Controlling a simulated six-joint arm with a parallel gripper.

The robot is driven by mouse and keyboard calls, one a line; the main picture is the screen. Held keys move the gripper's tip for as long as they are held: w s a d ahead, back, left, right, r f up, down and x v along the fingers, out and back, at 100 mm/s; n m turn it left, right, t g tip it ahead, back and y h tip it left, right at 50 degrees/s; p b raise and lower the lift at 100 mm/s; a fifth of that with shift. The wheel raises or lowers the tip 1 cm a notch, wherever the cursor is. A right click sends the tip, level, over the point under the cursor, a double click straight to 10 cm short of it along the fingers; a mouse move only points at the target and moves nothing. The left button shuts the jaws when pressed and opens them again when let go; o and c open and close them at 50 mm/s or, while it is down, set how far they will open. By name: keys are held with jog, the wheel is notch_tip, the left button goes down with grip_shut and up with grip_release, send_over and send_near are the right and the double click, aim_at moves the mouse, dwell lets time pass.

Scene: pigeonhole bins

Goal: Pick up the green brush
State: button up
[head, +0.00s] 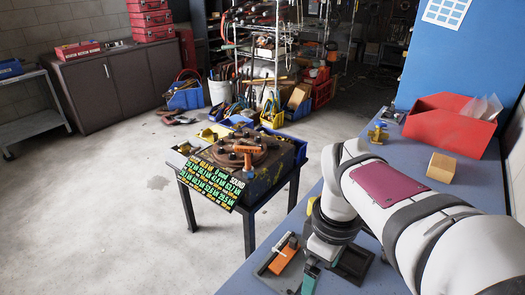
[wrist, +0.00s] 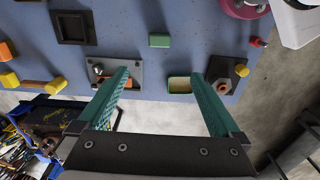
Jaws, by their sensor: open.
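My gripper (wrist: 160,76) is open and empty in the wrist view, its two teal fingers spread over the blue-grey table. A small green-edged piece with a cream face (wrist: 179,84) lies between the fingers, closer to the right one; it may be the green brush. A plain green block (wrist: 159,40) lies farther up the picture, beyond the fingertips. I cannot tell for certain which of the two is the brush. In the head view, a teal finger of my gripper (head: 310,278) shows low over the table; neither green piece is clear there.
In the head view, a red bin (head: 450,124) and a tan block (head: 441,167) stand at the right. A low stand (head: 250,233) is beyond the table edge.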

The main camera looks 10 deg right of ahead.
jog(key=s+a+m, duration=0.3)
jog(key=s+m, duration=0.2)
jog(key=shift+s+a+f+y, duration=0.3)
jog(key=shift+s+y, duration=0.05)
jog(key=shift+y, duration=0.05)
jog(key=s+a+f+m, duration=0.1)
jog(key=s+m, duration=0.1)
jog(key=m, duration=0.1)
jog(key=s+a+f+m, duration=0.1)
jog(key=s+m, duration=0.1)
jog(key=s, duration=0.1)
jog(key=s+a+f+m+y, duration=0.1)
jog(key=s+m, duration=0.1)
jog(key=m, duration=0.1)
jog(key=shift+s+a+m, duration=0.3)
jog(key=shift+s+a, duration=0.1)
jog(key=shift+c, duration=0.6)
jog(key=shift+s+a+f+m, duration=0.15)
jog(key=shift+s+m, duration=0.1)
jog(key=shift+m, duration=0.15)
jog(key=shift+c, duration=1.2)
